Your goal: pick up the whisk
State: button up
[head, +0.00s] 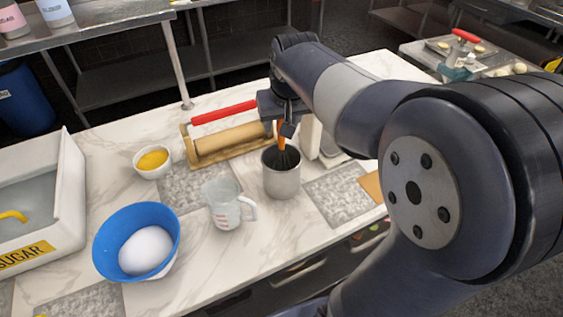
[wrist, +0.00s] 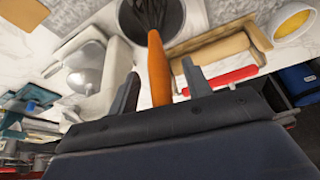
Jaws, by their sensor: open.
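The whisk has an orange handle (wrist: 158,72) and dark wires, and it stands in a grey metal pot (head: 281,177). In the head view the whisk's orange handle (head: 281,138) rises above the pot's rim. My gripper (head: 284,130) is over the pot at the top of the handle. In the wrist view my gripper (wrist: 163,85) is open, with the handle's end between its two fingers and a gap on each side. The whisk's wires (wrist: 150,14) are partly inside the pot.
A measuring jug (head: 222,204) stands left of the pot. A wooden rolling pin holder (head: 228,143) and a red handle (head: 224,112) lie behind it. A white scale-like item (head: 318,139) stands close on the right. A blue bowl (head: 110,232) is front left.

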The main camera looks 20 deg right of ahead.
jog(key=shift+f, duration=0.15)
grip_shut()
dwell(0.4)
